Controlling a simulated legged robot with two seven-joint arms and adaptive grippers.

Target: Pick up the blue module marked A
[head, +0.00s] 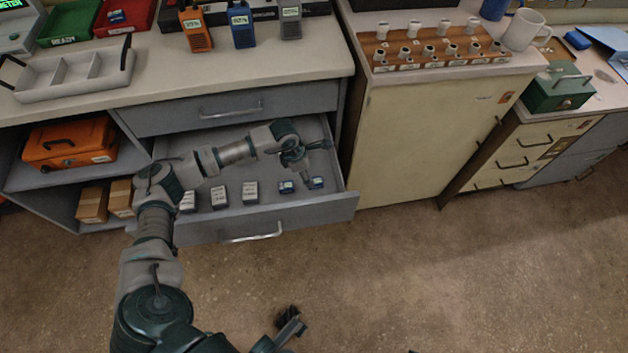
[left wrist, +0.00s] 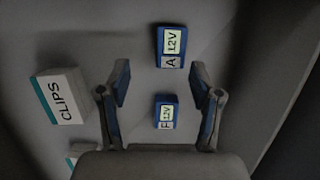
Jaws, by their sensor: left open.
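The blue module marked A (left wrist: 171,47) lies on the drawer floor in the left wrist view, its label showing "A 12V". A second blue module marked F (left wrist: 166,113) lies below it there, between my fingers. In the head view the two blue modules are side by side at the drawer's right; the right one (head: 317,183) appears to be A, the left one (head: 286,187) F. My left gripper (head: 303,152) is open and empty above the drawer; its fingers (left wrist: 160,85) also show in the wrist view. My right gripper (head: 290,322) seems partly visible at the bottom edge, jaw state unclear.
The open drawer (head: 262,223) has raised walls around the modules. Boxes stand left of them, one marked CLIPS (left wrist: 62,106). The counter (head: 150,85) overhangs behind, with a grey tray (head: 72,78) and radios. A cream cabinet (head: 425,140) stands to the right.

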